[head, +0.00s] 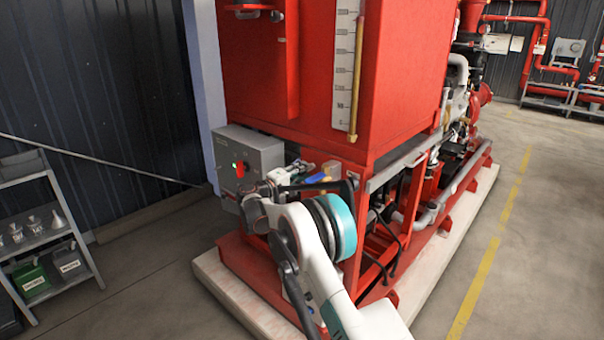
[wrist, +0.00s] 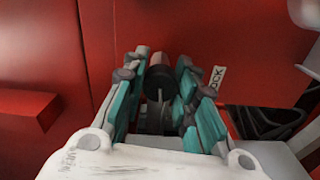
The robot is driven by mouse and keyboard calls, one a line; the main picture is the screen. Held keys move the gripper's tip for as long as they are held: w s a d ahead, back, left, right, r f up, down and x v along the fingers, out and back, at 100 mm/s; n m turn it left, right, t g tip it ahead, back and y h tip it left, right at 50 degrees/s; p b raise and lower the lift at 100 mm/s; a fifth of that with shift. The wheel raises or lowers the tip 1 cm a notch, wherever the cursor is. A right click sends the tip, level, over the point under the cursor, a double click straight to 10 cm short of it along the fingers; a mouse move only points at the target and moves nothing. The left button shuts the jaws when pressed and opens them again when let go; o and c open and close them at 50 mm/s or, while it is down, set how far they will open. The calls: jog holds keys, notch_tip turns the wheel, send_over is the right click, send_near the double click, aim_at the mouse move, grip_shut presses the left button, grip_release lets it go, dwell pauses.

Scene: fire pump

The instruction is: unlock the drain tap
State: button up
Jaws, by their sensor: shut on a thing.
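In the wrist view my gripper (wrist: 163,68) has its teal fingers on both sides of a dark cylindrical part with a reddish end (wrist: 159,80) and is shut on it. This part seems to belong to the drain tap, but the fingers hide much of it. A small pale tag with partly readable letters, perhaps "LOCK" (wrist: 217,80), is just right of the fingers. In the head view my gripper (head: 296,174) is at the lower front of the red unit, and my arm covers the part it holds. A blue lever (head: 318,178) shows close beside it.
A grey control box (head: 249,158) with a lit switch is just left of my gripper. The red tank (head: 300,85) rises above. A shelf (head: 45,235) with funnels and cans stands at the left. The floor (head: 450,270) at the right is clear.

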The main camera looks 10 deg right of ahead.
jog(key=shift+n, duration=0.3)
jog(key=o, duration=1.1)
jog(key=v, duration=1.2)
jog(key=shift+a, duration=0.1)
